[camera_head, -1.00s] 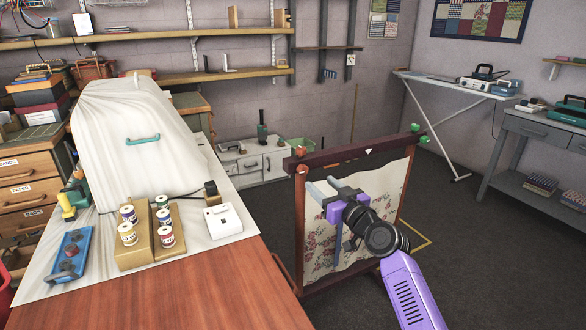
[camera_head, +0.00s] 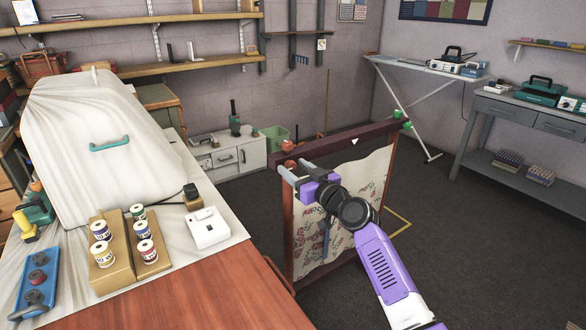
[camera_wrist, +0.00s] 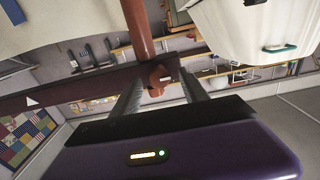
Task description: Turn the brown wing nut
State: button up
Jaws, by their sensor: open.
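The brown wing nut (camera_head: 290,164) sits at the left end of the dark red-brown frame's top bar (camera_head: 335,146), below another orange-brown knob (camera_head: 289,145). My gripper (camera_head: 286,170) is open, with its two grey fingers pointing at that corner. In the wrist view, the wing nut (camera_wrist: 157,80) shows between the spread fingers (camera_wrist: 160,84), near their tips. I see a gap on each side of it and no contact. A floral cloth (camera_head: 345,215) hangs in the frame, partly behind my arm.
Green knobs (camera_head: 403,120) are on the frame's right end. On the left, a table (camera_head: 225,285) holds thread spools (camera_head: 100,230) and a large white-covered object (camera_head: 85,150). An ironing board (camera_head: 425,72) and a grey bench (camera_head: 520,118) stand at the back right. Dark floor lies between.

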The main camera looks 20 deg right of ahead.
grip_shut()
